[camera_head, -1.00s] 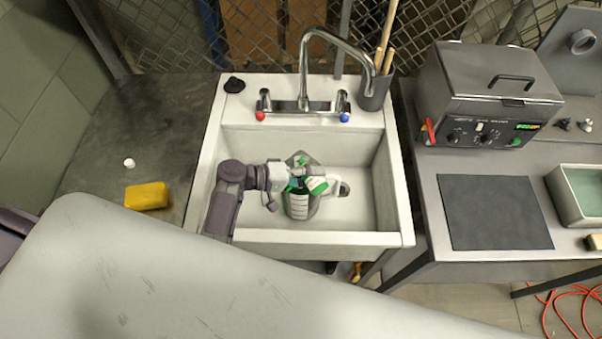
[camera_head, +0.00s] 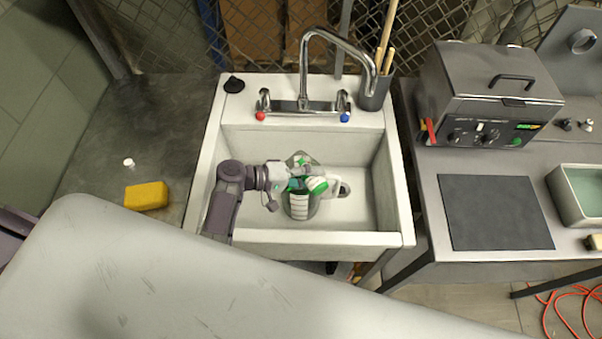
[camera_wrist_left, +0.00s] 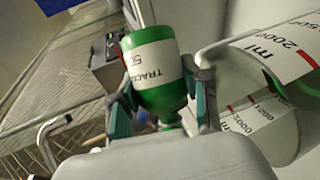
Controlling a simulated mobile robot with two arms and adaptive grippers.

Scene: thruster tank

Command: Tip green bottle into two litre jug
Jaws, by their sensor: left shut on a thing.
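The two litre jug (camera_head: 300,208) stands in the sink, clear with a white scale label, and a white handle shows to its right. In the left wrist view its labelled side (camera_wrist_left: 262,60) fills the right, marked 2000 ml. My left gripper (camera_head: 297,183) is over the jug's top and shut on the green bottle (camera_head: 317,185). In the left wrist view the bottle (camera_wrist_left: 155,70), green with a white "TRACER" label, sits between the teal finger pads. The bottle lies tilted over in the head view. Its mouth and any stream are not clear. My right gripper is out of view.
The white sink (camera_head: 240,238) has walls around the jug, and the faucet (camera_head: 335,38) arches behind it. A yellow sponge (camera_head: 146,196) lies on the left counter. A heated box (camera_head: 490,95) and dark mat (camera_head: 493,212) are on the right bench.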

